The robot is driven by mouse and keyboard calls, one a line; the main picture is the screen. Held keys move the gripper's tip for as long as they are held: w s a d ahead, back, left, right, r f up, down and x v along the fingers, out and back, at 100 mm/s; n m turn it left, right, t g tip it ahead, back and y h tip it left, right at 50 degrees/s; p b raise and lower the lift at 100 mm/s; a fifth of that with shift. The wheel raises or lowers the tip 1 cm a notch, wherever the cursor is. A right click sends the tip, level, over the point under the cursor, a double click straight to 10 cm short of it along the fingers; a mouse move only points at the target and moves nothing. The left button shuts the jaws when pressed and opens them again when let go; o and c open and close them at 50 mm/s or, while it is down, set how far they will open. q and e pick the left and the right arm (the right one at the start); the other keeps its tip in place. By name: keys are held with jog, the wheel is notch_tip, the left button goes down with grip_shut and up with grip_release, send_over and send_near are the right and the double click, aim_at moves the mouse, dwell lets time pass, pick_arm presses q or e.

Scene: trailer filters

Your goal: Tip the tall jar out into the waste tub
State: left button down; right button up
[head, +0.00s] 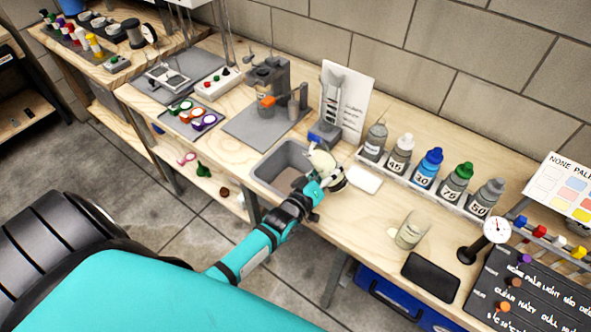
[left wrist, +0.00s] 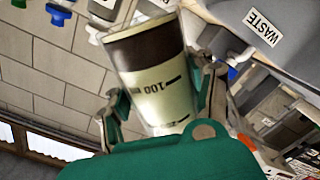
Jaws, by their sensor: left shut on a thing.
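The tall jar (head: 322,161) is cream-coloured and held by my left gripper (head: 326,180) at the right side of the grey waste tub (head: 268,170). In the left wrist view the jar (left wrist: 156,85) sits between both fingers of the gripper (left wrist: 157,105). It shows a "100" mark and a dark band near one end. The jar looks tilted in the head view; whether anything is flowing out cannot be told. The tub (left wrist: 222,12), with its WASTE label, is close beside the jar in the wrist view. My right gripper is out of view.
A row of labelled bottles (head: 428,168) stands in a rack behind. A grey stand with a blue part (head: 325,132) is just behind the jar. A white block (head: 364,179) lies nearby.

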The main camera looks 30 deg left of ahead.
pick_arm(q)
jog(key=shift+d+n, duration=0.2)
jog(key=shift+n, duration=0.5)
jog(key=shift+d+f+n+b, duration=0.15)
jog(key=shift+n+b, duration=0.35)
jog(key=shift+n, duration=0.5)
dwell(0.6)
jog(key=shift+d+f+n+b, duration=0.1)
jog(key=shift+f+n+b, duration=0.7)
jog(key=shift+b, duration=0.2)
dwell(0.8)
jog(key=shift+w+a+n+h, duration=0.1)
jog(key=shift+a+n+h, duration=0.2)
jog(key=shift+a+n, duration=0.6)
dwell(1.6)
jog(key=shift+n+b, duration=0.35)
jog(key=shift+n, duration=0.15)
dwell(0.9)
